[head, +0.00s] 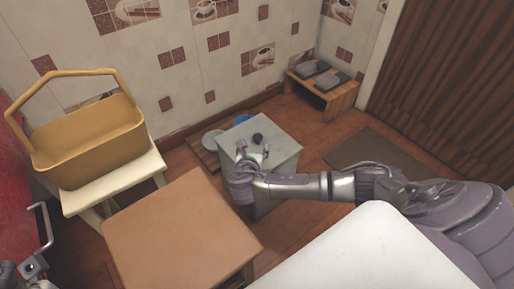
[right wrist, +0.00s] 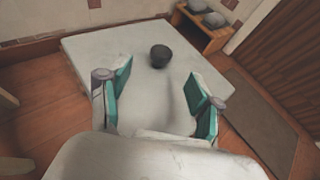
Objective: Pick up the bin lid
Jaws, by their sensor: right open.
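The bin lid (head: 284,143) is the pale grey square top of a grey bin (head: 273,199), with a round black knob (head: 257,138) on it. In the right wrist view the lid (right wrist: 98,48) lies flat and its dark knob (right wrist: 160,56) stands beyond the fingertips. My right gripper (head: 253,151) is over the lid, on the near side of the knob. Its teal-padded fingers (right wrist: 160,84) are wide apart with nothing between them. Part of my left gripper (head: 34,262) shows at the lower left edge; its jaws are not clear.
A brown square table (head: 180,225) stands left of the bin. A yellow basket (head: 85,145) sits on a cream stool (head: 115,183). A white counter (head: 360,255) is in front. A low wooden bench (head: 325,97) and a dark mat (head: 375,155) are at the right.

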